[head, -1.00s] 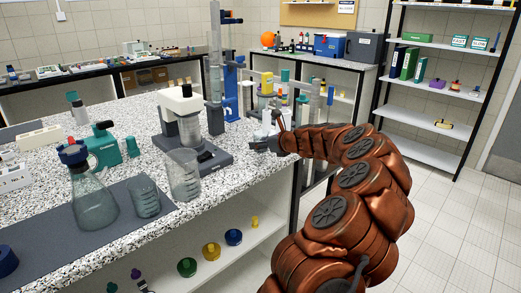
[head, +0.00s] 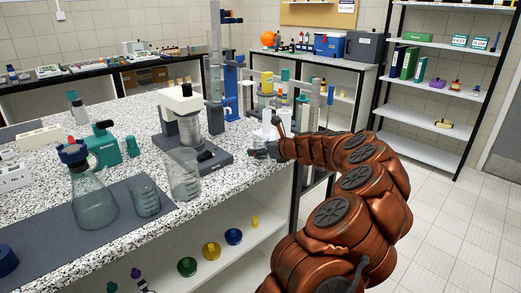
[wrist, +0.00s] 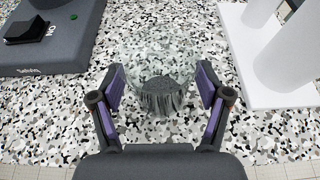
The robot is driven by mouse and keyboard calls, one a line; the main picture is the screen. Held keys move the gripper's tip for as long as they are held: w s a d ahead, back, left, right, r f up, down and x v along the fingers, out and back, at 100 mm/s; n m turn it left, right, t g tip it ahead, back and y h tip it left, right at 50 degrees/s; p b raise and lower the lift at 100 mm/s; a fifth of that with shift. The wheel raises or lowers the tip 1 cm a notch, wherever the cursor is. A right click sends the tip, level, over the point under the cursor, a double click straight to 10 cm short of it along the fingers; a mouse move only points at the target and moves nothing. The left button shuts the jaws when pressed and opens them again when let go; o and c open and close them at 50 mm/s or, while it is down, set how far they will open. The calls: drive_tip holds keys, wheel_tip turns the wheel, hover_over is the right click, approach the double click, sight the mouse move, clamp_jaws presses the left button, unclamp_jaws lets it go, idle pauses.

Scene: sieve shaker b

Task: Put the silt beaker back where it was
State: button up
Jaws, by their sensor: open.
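The silt beaker (wrist: 160,92) is clear glass with dark grey material in its bottom. In the wrist view it stands on the speckled bench top, between my gripper's two purple-padded fingers. My gripper (wrist: 160,74) is open, with a gap showing between each finger and the glass. In the head view my gripper (head: 259,151) is low over the bench near its right end, right of the sieve shaker's dark base. The beaker is hard to make out there behind the gripper and arm.
A grey base plate (wrist: 50,48) lies left of the beaker, and a white stand (wrist: 262,65) is close on the right. In the head view a large empty beaker (head: 184,175), a small beaker (head: 145,197) and a flask (head: 95,203) stand further left.

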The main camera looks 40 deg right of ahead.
drive_tip(key=shift+r, duration=0.15)
drive_tip(key=shift+s+r, duration=0.1)
drive_tip(key=shift+s, duration=0.15)
drive_tip(key=v, duration=1.1)
drive_tip(key=shift+s, duration=0.25)
drive_tip(key=shift+a+r, duration=0.1)
drive_tip(key=shift+r, duration=0.05)
